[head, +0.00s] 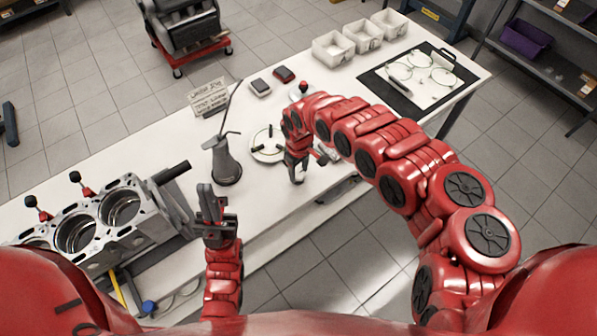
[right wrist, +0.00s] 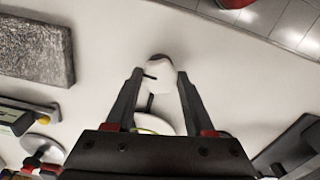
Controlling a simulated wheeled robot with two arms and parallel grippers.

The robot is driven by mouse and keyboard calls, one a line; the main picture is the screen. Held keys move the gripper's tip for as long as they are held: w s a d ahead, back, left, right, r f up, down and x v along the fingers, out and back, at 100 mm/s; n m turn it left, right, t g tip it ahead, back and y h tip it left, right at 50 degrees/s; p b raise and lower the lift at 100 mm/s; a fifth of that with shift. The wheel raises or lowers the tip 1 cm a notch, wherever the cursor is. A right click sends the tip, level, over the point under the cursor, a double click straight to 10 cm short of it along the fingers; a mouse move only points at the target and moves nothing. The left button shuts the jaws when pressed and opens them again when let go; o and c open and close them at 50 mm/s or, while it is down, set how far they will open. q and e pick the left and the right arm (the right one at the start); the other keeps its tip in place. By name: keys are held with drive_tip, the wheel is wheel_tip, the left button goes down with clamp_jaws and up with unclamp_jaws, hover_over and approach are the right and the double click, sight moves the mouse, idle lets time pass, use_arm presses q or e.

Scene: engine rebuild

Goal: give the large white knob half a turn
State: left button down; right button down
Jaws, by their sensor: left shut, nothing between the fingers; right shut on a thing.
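The large white knob (right wrist: 158,77) shows in the right wrist view, rounded and white with a dark mark on its side. The two fingers of my right gripper (right wrist: 160,88) are on either side of it, shut on it. In the head view my right gripper (head: 297,174) points down near the table's front edge, and I cannot make out the knob there. My left gripper (head: 213,208) is shut and empty, in front of the oil can and to the right of the engine block.
An engine block (head: 143,232) stands at the left. An oil can (head: 226,163) and a round white plate (head: 267,155) with dark handles stand close to my grippers. White bins (head: 333,48) and a dark mat (head: 376,83) with gaskets are at the far right of the table (head: 160,148).

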drive_tip(key=n+b, duration=0.1)
drive_tip(key=n, duration=0.4)
drive_tip(key=shift+w+d+f+n, duration=0.1)
drive_tip(key=shift+n, duration=0.2)
drive_tip(key=n+b, duration=0.2)
drive_tip(key=n, duration=0.2)
drive_tip(key=shift+w, duration=0.1)
drive_tip(key=n+b, duration=0.1)
drive_tip(key=n, duration=0.4)
drive_tip(key=shift+n+b, duration=0.85)
drive_tip(key=shift+n, duration=1.15)
drive_tip(key=shift+c, duration=1.3)
unclamp_jaws()
